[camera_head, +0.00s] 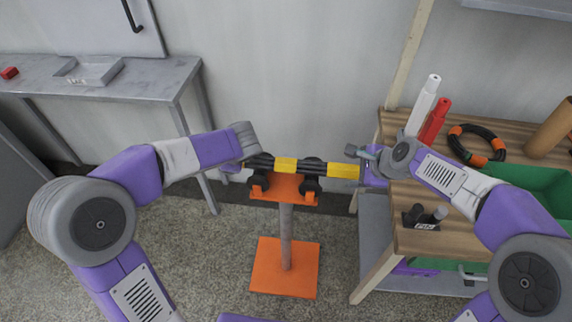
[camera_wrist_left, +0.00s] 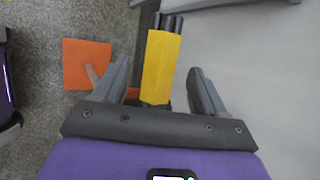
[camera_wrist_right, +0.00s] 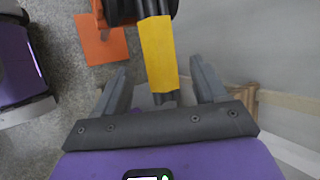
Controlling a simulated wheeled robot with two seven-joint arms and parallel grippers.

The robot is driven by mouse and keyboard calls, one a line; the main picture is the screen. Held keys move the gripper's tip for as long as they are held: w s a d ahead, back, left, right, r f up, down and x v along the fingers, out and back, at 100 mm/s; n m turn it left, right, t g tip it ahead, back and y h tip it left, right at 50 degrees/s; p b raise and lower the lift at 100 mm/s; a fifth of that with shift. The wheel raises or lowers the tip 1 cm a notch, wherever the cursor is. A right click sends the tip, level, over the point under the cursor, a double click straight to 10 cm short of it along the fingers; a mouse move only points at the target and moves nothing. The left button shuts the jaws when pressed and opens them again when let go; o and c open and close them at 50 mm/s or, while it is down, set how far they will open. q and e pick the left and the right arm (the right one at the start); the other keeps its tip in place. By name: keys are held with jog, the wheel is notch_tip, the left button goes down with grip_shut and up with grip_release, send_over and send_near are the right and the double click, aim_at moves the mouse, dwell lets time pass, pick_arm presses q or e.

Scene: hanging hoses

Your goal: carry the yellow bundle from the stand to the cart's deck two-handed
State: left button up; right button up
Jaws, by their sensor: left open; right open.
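The yellow bundle (camera_head: 286,165), black hoses with yellow bands, lies level across the black cradles of the orange stand (camera_head: 285,187). My left gripper (camera_head: 249,163) is at the bundle's left end; in the left wrist view its open fingers (camera_wrist_left: 158,84) stand on both sides of a yellow band (camera_wrist_left: 159,66), with gaps. My right gripper (camera_head: 364,163) is at the right end; in the right wrist view its open fingers (camera_wrist_right: 158,80) flank another yellow band (camera_wrist_right: 158,52) and the hose ends, with gaps.
A wood-topped workbench (camera_head: 425,238) stands close on the right, with a green bin (camera_head: 535,178), a black-orange hose coil (camera_head: 455,145), and white and red cylinders. A grey table (camera_head: 140,85) is at the back left. The wall is close behind the stand.

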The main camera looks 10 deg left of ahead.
aim_at(348, 170)
pick_arm(q)
jog(key=shift+x, duration=2)
pick_arm(e)
jog(key=shift+x, duration=2.05)
pick_arm(q)
jog(key=shift+c, duration=0.3)
pick_arm(e)
jog(key=shift+r, duration=0.1)
jog(key=shift+c, duration=0.3)
pick_arm(q)
jog(key=shift+w, duration=0.1)
grip_shut()
pick_arm(e)
grip_shut()
pick_arm(q)
jog(key=shift+r, duration=0.1)
